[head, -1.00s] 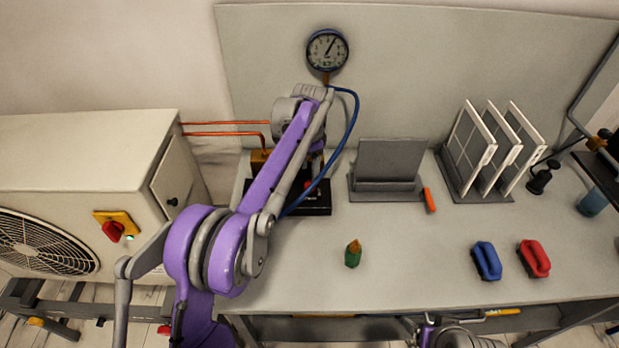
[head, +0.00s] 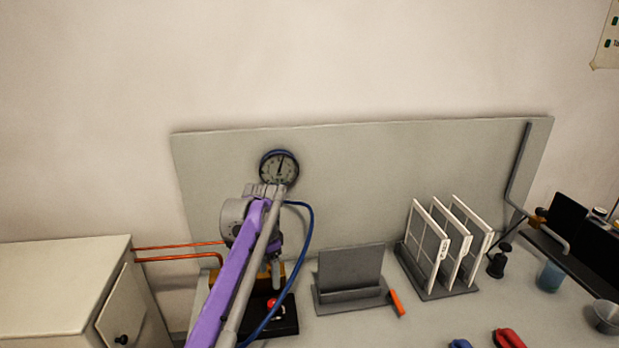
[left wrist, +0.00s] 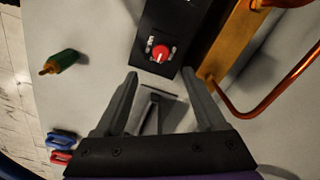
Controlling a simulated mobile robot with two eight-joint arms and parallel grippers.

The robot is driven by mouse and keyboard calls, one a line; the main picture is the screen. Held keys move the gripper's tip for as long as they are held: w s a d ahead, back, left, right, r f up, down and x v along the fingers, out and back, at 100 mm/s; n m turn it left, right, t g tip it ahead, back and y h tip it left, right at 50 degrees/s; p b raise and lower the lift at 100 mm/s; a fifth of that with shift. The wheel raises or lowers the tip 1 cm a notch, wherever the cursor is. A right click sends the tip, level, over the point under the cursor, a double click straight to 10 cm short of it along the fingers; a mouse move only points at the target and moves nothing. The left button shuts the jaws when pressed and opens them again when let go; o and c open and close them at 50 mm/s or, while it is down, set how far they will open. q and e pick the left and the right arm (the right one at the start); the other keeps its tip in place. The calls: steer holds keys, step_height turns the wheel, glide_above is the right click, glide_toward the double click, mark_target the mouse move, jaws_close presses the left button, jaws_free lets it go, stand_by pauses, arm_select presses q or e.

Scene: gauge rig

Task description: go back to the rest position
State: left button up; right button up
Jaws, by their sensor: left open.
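My left arm reaches up from the bottom of the head view to just below the round pressure gauge (head: 279,168) at the back panel. My left gripper (head: 276,272) hangs under the arm's end, partly hidden by it, above the black box with a red knob (head: 272,303). In the left wrist view, the two fingers of the left gripper (left wrist: 160,73) are spread apart. The box's red knob (left wrist: 160,53) lies beyond the fingertips. My right gripper is not in view.
A blue hose (head: 309,235) curves beside my left arm. Copper pipes (head: 180,247) run left to a pale cabinet (head: 60,290).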

arm_select(q)
steer(key=s+a+r+n+t, duration=0.1)
steer(key=s+n, duration=0.1)
steer(key=s, duration=0.6)
steer(key=s+a+r+n+t, duration=0.1)
steer(key=s+n+t, duration=0.15)
steer(key=s, duration=0.55)
steer(key=s+f+n+t, duration=0.1)
steer(key=s+f+n, duration=0.1)
steer(key=s+f, duration=0.3)
steer(key=s+f+n, duration=0.3)
steer(key=s+f, duration=0.2)
steer(key=s, duration=0.8)
steer(key=shift+s+a+f+t, duration=0.15)
steer(key=shift+a+f+t, duration=0.1)
steer(key=shift+a+t, duration=0.15)
